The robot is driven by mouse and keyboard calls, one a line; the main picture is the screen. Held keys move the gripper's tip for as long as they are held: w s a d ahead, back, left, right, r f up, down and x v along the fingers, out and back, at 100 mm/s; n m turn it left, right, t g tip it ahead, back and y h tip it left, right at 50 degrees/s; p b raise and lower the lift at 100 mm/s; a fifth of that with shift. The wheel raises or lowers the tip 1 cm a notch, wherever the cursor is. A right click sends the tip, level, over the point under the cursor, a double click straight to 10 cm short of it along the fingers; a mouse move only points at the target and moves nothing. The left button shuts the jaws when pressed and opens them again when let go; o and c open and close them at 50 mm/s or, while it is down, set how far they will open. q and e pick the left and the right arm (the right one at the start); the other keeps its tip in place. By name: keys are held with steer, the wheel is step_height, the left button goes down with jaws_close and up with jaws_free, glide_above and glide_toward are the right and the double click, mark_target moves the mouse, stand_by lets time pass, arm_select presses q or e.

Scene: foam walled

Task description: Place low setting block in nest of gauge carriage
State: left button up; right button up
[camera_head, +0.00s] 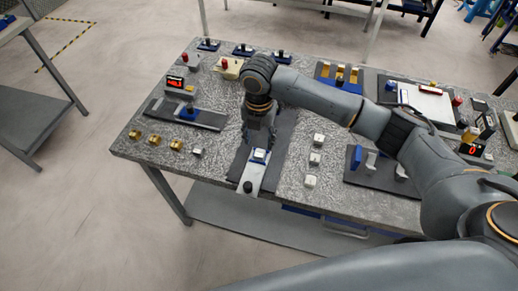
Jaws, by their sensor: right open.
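My right gripper (262,134) points down over a dark mat near the table's front edge. It is open, its fingertips just behind a blue gauge carriage (261,161). A small pale metal block sits on top of the carriage (259,153); it looks like a setting block in the nest, but I cannot tell its height or whether it is fully seated. The fingertips are close to this block; whether they touch it is unclear. Other pale blocks stand in a row to the right: one at the back (319,138), one in the middle (315,158), one in front (310,181). My left gripper is not in view.
A second blue carriage (190,113) stands on a dark plate at left, near a red-lit display (175,82). Several brass pieces (154,140) line the left front edge. A dark tray (376,181) with upright pieces lies at right. My right arm spans the table's right half.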

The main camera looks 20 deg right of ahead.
step_height(320, 180, up, 6)
steer(key=shift+f+b, duration=0.2)
steer(key=shift+b, duration=0.15)
